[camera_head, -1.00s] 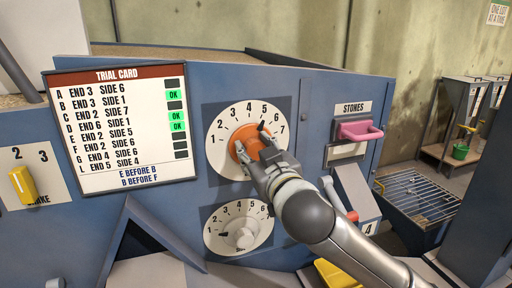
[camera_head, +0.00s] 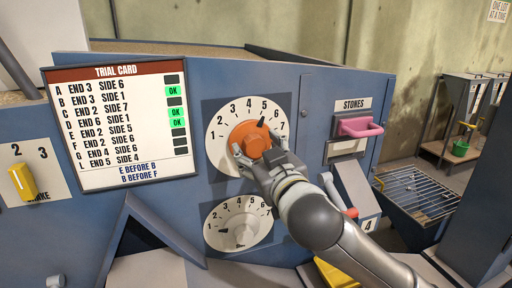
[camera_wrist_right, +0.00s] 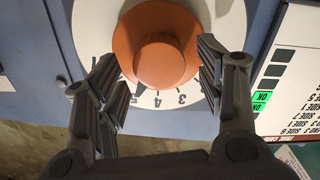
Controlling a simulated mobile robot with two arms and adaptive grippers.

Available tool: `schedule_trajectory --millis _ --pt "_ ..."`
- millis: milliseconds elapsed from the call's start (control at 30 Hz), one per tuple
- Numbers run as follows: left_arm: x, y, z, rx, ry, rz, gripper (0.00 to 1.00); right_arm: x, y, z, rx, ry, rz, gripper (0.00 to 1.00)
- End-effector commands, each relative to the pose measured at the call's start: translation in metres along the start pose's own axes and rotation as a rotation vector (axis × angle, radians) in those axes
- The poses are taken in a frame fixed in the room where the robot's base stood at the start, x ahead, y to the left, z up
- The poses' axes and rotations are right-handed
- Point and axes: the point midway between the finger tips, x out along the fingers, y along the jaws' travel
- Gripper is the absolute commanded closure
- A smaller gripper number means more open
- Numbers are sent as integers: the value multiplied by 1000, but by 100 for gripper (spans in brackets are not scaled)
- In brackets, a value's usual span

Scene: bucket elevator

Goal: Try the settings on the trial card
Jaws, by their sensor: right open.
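The trial card (camera_head: 125,125) lists end and side settings on several rows, with green OK marks beside B, D and E. The upper dial (camera_head: 217,130) carries an orange knob (camera_head: 250,140), whose black pointer stands near 5. My right gripper (camera_head: 257,163) is open at the knob's lower right. In the wrist view the orange knob (camera_wrist_right: 160,50) lies between the spread fingers, with gaps on both sides. The lower dial (camera_head: 225,213) has a pale knob (camera_head: 242,230); its setting is hard to read. My left gripper is out of view.
A pink handle (camera_head: 360,127) sits under the STONES label. A yellow lever (camera_head: 23,182) is at the left. A red-tipped lever (camera_head: 350,213) stands right of my gripper. A wire grate (camera_head: 415,195) is farther right.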

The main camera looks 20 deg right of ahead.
Motion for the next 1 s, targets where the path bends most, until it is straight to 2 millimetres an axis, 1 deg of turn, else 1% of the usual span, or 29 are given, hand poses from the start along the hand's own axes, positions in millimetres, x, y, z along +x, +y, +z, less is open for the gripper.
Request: schedule_trajectory --millis 33,200,300,400,533,833,933,1000 --pt "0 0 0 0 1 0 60 -8 0 1 1 0 -2 37" --pt "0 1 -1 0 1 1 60 -34 0 0 1 0 -1 37" --pt "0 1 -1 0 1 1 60 -45 0 1 0 -1 -1 37" --pt "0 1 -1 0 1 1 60 -52 0 0 1 0 -1 37" --pt "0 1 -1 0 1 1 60 -55 0 1 1 -1 0 37" --pt "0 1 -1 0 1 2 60 -54 0 2 -17 -2 1 37" --pt "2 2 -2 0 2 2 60 -49 1 9 -99 -4 10 37" --pt "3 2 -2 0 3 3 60 -43 2 17 -209 -6 20 37"
